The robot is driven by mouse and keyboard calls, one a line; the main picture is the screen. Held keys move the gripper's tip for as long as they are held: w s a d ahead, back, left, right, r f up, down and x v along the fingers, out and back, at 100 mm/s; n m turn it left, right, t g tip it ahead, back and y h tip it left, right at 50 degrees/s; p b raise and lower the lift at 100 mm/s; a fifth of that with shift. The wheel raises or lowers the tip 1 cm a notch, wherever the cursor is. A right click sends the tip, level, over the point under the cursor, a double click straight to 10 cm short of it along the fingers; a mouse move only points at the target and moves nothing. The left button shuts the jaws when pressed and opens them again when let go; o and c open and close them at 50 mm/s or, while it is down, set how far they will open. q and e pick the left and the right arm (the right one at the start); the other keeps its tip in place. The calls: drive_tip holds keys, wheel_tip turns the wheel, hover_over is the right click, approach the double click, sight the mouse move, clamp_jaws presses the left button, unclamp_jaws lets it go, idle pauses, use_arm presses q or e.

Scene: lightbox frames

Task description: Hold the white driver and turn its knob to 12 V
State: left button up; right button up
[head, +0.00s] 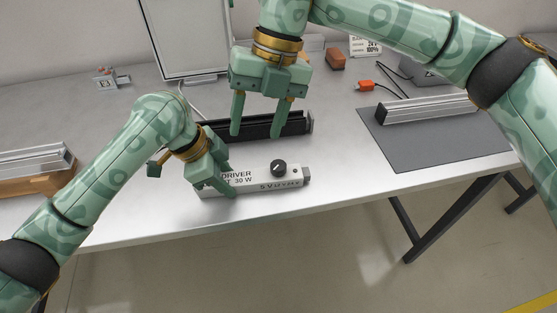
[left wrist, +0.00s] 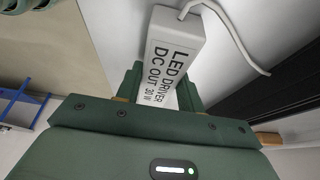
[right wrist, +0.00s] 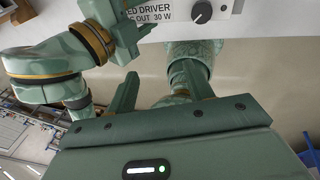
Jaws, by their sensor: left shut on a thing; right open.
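The white driver (head: 253,181) lies near the table's front edge, its label side up, with a black knob (head: 278,168) toward its right end. The knob also shows in the right wrist view (right wrist: 202,12), with a white pointer line on it. Voltage marks beside it are too small to read. My left gripper (head: 215,186) is shut on the left part of the driver; the left wrist view shows the driver (left wrist: 172,50) between its fingers. My right gripper (head: 261,128) is open and empty, fingers pointing down, above and behind the knob.
A black channel (head: 292,127) lies behind the driver. A grey mat (head: 440,145) with an aluminium profile (head: 425,108) is at the right. A white panel (head: 180,35), an orange connector (head: 366,86) and a brown block (head: 335,59) stand farther back. A wooden rack (head: 35,183) is at the left.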

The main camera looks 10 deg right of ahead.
sight(279, 165)
drive_tip(key=d+f+h, duration=0.1)
drive_tip(key=f, duration=0.3)
drive_tip(key=w+d+f+t+h, duration=0.1)
drive_tip(key=f, duration=0.4)
drive_tip(key=d+f+m+t+h, duration=0.1)
drive_tip(key=f, duration=0.3)
drive_tip(key=shift+w+d+f, duration=0.15)
drive_tip(key=shift+w+d, duration=0.2)
drive_tip(key=shift+d, duration=0.05)
drive_tip(key=c, duration=1)
